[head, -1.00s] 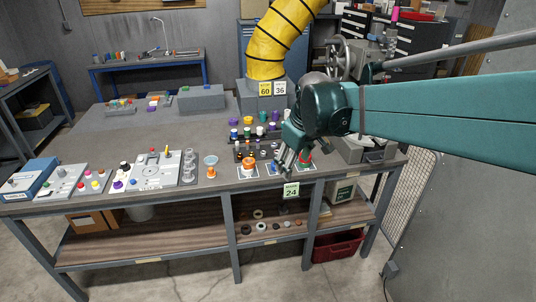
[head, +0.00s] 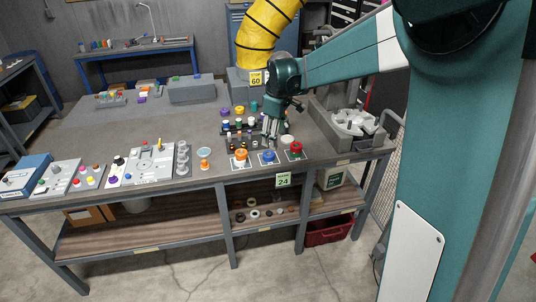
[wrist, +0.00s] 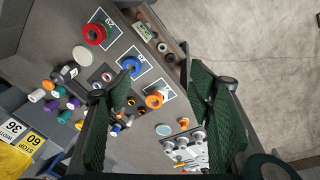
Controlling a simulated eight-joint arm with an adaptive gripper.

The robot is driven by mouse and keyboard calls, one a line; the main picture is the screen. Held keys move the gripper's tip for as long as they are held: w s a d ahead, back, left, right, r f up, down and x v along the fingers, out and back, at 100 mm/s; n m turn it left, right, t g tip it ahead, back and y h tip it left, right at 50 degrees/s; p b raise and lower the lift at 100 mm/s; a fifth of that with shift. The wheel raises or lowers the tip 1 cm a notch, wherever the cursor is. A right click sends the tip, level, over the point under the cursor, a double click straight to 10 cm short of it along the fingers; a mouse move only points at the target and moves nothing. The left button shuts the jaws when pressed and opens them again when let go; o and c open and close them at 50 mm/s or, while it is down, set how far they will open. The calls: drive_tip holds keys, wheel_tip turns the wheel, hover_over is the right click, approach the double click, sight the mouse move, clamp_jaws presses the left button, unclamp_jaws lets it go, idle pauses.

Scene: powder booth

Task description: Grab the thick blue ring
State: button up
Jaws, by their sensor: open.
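The thick blue ring (head: 267,157) lies on a white-outlined card at the table's front edge, between an orange ring (head: 240,155) and a red ring (head: 295,149). My gripper (head: 271,138) points down above the table, just behind the blue ring in the head view, open and apart from it. In the wrist view the blue ring (wrist: 131,65) shows by the tip of the left finger, off the middle of the gap between the open fingers (wrist: 160,73). The red ring (wrist: 94,33) and orange ring (wrist: 154,100) lie on either side of it.
Several small coloured parts stand in a rack (head: 232,143) behind the rings. A white disc (head: 287,140) lies near the red ring. A grey tray with a metal fixture (head: 352,123) stands to the right, and a small funnel-like cup (head: 204,154) to the left.

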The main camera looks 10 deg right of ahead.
drive_tip(key=w+f+n+g+p, duration=0.1)
drive_tip(key=w+f+n+p, duration=0.15)
drive_tip(key=w+f, duration=0.45)
drive_tip(key=n+g+p, duration=0.1)
drive_tip(key=n+p, duration=0.1)
drive_tip(key=p, duration=0.1)
approach(269, 152)
drive_tip(key=shift+s+a+f, duration=0.25)
drive_tip(key=shift+s+f, duration=0.4)
drive_tip(key=shift+s, duration=0.15)
drive_tip(key=shift+f, duration=1.25)
drive_tip(key=shift+w+f+p, duration=0.1)
drive_tip(key=shift+f+p, duration=0.2)
drive_tip(key=shift+f, duration=2.3)
